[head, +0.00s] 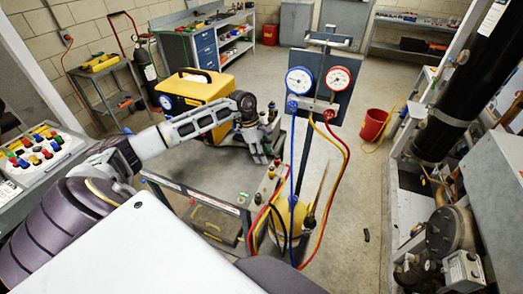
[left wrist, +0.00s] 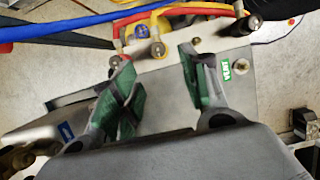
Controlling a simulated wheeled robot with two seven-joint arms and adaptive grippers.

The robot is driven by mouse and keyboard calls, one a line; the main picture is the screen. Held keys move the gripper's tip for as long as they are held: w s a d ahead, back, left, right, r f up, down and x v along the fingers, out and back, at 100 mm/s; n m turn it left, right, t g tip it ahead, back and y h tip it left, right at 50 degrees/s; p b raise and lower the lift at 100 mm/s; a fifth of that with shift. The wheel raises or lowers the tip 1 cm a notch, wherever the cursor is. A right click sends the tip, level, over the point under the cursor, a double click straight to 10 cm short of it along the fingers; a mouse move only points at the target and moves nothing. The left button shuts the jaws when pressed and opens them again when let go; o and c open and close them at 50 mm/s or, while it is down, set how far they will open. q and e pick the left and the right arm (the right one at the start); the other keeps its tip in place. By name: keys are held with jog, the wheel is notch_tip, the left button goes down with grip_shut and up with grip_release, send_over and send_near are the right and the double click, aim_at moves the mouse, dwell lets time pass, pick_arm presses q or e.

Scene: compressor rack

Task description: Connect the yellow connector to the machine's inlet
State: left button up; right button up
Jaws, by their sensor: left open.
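My left gripper (head: 262,158) is over the right part of the metal cart's top in the head view. Its green-padded fingers (left wrist: 152,88) are spread and empty in the left wrist view. The yellow hose's metal connector (left wrist: 157,48) stands on a light panel just beyond the fingers, apart from them. A bare brass fitting (left wrist: 196,40) is to its right. In the head view the yellow hose (head: 318,128) hangs from the gauge manifold (head: 318,105). I cannot tell which fitting is the machine's inlet. My right gripper is not in view.
A green VENT label (left wrist: 234,69) is on the grey surface. A yellow case (head: 195,92) stands behind my left arm. Compressor equipment (head: 450,230) is at right; floor between is mostly clear.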

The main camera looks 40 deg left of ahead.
aim_at(270, 169)
pick_arm(q)
jog(key=b+x, duration=0.1)
jog(key=x, duration=0.3)
jog(key=shift+d+f, duration=0.1)
jog(key=shift+f, duration=0.1)
jog(key=shift+b+x, duration=0.9)
jog(key=shift+b, duration=0.05)
jog(key=shift+d+f+b, duration=0.15)
jog(key=shift+f+b, duration=0.3)
jog(key=shift+f, duration=0.1)
jog(key=shift+w+d+f+b, duration=0.1)
jog(key=shift+d+f+b, duration=0.05)
jog(key=shift+f+b, duration=0.3)
jog(key=shift+d+f, duration=0.15)
jog(key=shift+f, duration=0.2)
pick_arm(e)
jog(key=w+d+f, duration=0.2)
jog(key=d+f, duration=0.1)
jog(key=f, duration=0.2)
pick_arm(q)
jog(key=shift+c, duration=0.2)
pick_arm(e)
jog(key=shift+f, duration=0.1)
